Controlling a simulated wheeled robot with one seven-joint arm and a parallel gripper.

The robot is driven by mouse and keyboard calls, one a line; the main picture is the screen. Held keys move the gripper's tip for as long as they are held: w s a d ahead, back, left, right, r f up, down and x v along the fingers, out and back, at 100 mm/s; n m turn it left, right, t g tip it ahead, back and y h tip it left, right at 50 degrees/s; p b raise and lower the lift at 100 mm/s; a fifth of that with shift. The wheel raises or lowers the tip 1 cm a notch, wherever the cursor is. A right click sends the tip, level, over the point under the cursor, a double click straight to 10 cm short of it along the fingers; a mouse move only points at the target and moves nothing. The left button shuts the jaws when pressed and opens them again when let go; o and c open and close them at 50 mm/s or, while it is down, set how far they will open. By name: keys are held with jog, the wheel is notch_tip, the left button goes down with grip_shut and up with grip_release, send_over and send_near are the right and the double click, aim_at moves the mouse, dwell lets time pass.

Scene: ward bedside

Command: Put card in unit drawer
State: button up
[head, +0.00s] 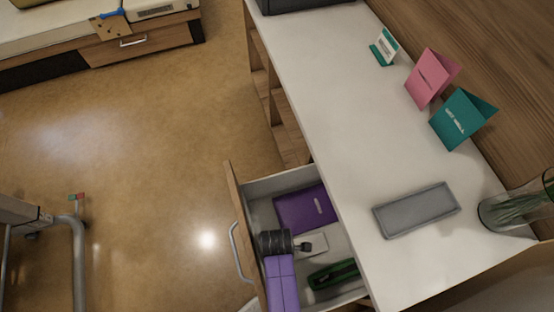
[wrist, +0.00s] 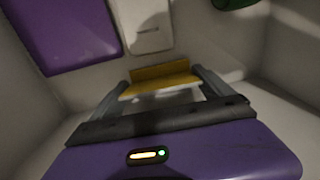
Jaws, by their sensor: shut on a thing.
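The unit drawer (head: 238,212) is pulled open on the left side of the white-topped unit. My gripper (head: 303,246) is low over or inside the open drawer, pointing down. In the wrist view my gripper (wrist: 161,80) is shut on a yellow card (wrist: 160,72), held between its two fingers above the pale drawer floor. I cannot tell whether the card touches the floor. The head view does not clearly show this card. A pink folded card (head: 430,80) and a teal folded card (head: 462,118) stand on the unit top.
The drawer also holds a purple flat item (head: 305,208), a white item (wrist: 143,25) and a green item (head: 333,275). A grey tray (head: 417,210), a glass vase (head: 500,212) and a small sign (head: 384,47) stand on the top, whose middle is clear.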

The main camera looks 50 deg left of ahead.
jog(key=shift+f, duration=0.1)
jog(key=o, duration=1.2)
notch_tip(320, 180, up, 12)
jog(key=p, duration=0.2)
jog(key=shift+p, duration=0.3)
